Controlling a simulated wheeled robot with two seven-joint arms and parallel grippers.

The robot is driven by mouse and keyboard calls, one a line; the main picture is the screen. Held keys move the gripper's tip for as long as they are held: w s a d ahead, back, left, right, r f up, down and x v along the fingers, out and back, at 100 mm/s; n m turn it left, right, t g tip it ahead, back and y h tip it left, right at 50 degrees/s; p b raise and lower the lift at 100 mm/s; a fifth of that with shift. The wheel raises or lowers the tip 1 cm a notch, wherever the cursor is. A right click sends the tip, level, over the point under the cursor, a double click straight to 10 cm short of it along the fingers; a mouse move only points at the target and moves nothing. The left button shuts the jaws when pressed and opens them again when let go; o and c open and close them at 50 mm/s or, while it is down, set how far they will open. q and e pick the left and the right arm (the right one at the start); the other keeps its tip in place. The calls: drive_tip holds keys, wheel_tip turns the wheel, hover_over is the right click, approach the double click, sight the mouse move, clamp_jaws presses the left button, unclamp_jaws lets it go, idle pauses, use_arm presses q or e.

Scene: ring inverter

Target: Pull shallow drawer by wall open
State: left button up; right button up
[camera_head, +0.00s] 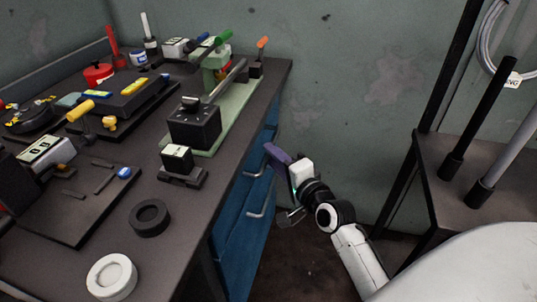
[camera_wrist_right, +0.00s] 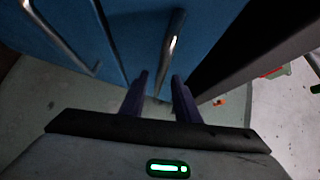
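The blue drawer fronts (camera_head: 241,226) are on the side of the dark workbench, with metal bar handles. The drawer nearest the wall has a handle (camera_head: 256,172), which also shows in the right wrist view (camera_wrist_right: 172,45). All drawer fronts look closed. My right gripper (camera_head: 275,154) is beside this front, close to the handle. In the right wrist view its two purple fingers (camera_wrist_right: 158,84) are apart, with the handle's lower end in line with the gap between them. I cannot tell whether they touch it. My left gripper is out of view.
A second handle (camera_head: 264,196) is lower and nearer in the head view. The bench top (camera_head: 190,225) carries several tools, blocks and two rings. The grey-green wall (camera_head: 345,90) is behind. A dark stand (camera_head: 450,210) with upright rods is on the right.

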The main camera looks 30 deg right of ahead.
drive_tip(key=shift+w+d+f, duration=0.1)
drive_tip(key=shift+w+f, duration=0.05)
drive_tip(key=shift+w, duration=1.2)
clamp_jaws()
drive_tip(key=shift+f, duration=0.1)
drive_tip(key=shift+d, duration=0.15)
